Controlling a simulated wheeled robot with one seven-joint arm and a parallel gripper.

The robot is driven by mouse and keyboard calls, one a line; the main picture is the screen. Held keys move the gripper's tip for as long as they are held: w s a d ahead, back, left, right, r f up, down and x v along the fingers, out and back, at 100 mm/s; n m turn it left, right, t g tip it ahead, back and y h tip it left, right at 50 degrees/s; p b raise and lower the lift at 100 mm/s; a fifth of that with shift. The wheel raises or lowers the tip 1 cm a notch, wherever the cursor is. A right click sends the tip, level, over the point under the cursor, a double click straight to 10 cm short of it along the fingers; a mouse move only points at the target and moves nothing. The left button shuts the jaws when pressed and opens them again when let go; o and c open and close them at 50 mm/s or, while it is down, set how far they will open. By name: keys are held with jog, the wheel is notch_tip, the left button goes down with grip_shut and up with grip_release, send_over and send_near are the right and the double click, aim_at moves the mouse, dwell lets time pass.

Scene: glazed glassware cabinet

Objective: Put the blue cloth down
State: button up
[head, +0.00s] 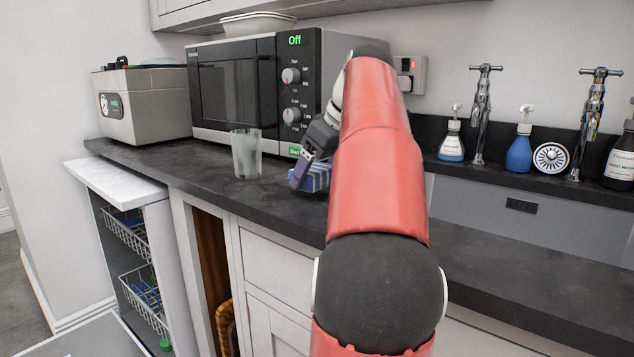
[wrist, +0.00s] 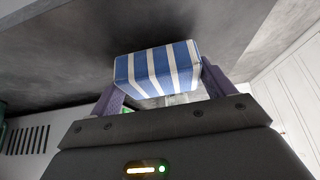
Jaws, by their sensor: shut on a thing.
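The blue cloth (head: 316,178) is a folded block with blue and white stripes. In the head view it is at the dark counter (head: 270,200), in front of the microwave and partly hidden by my arm. The striped cloth also shows in the wrist view (wrist: 157,70), between the two purple fingers. My gripper (head: 304,172) is shut on it, and it also shows in the wrist view (wrist: 160,85). The cloth is at or just above the counter top; I cannot tell whether it touches.
A clear glass (head: 246,153) stands on the counter left of my gripper. The microwave (head: 250,90) and a grey box appliance (head: 143,103) stand behind. A sink (head: 500,205) with taps and bottles is to the right. An open dishwasher (head: 130,260) is below left.

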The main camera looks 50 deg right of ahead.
aim_at(320, 167)
jog(key=shift+f, duration=0.5)
jog(key=shift+f, duration=0.2)
jog(key=o, duration=0.8)
jog(key=v, duration=0.2)
jog(key=p+v, duration=0.1)
jog(key=v, duration=0.2)
jog(key=p+v, duration=0.1)
jog(key=v, duration=0.1)
jog(key=shift+w+d+r, duration=0.15)
jog(key=shift+d+r, duration=0.05)
jog(key=shift+r, duration=0.25)
